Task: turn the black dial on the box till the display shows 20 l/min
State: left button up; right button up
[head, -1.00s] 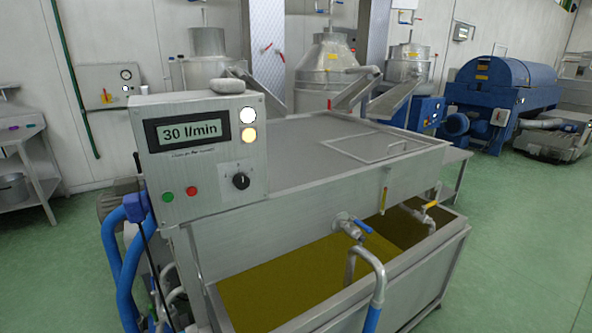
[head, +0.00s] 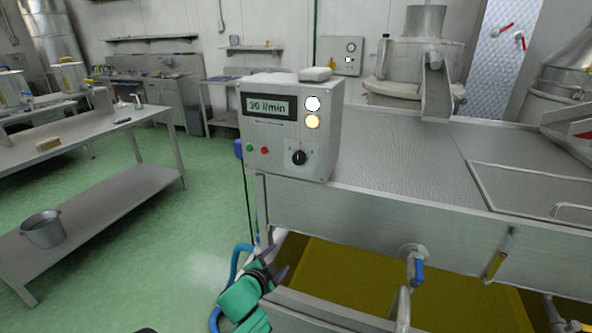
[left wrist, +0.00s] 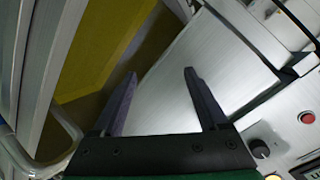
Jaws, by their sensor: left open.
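The grey box (head: 328,135) stands on the left end of the steel machine. Its display (head: 270,107) reads 30 l/min. The black dial (head: 299,157) is at the lower right of its front face; in the left wrist view the dial (left wrist: 260,149) shows at the lower right. My left gripper (head: 279,262) is open and empty, below the box, in front of the machine and apart from the dial. Its open fingers (left wrist: 159,75) show in the left wrist view with nothing between them. My right gripper is not in view.
A green button (head: 250,148) and a red button (head: 265,150) sit left of the dial. A tank of yellow-green liquid (head: 390,285) and a blue-handled valve (head: 417,268) are at the lower right. A steel table (head: 120,130) stands left, with clear floor between.

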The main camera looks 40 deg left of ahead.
pick_arm(q)
notch_tip(320, 180, up, 13)
jog(key=m+t, duration=0.1)
jog(key=t, duration=0.1)
jog(key=m+t+y+p, duration=0.1)
jog(key=t+y, duration=0.1)
jog(key=t, duration=0.1)
send_near(298, 160)
jog(key=p+x, duration=0.3)
jog(key=x, duration=0.5)
jog(key=shift+w+a, duration=0.15)
jog(key=shift+w, duration=0.1)
grip_shut()
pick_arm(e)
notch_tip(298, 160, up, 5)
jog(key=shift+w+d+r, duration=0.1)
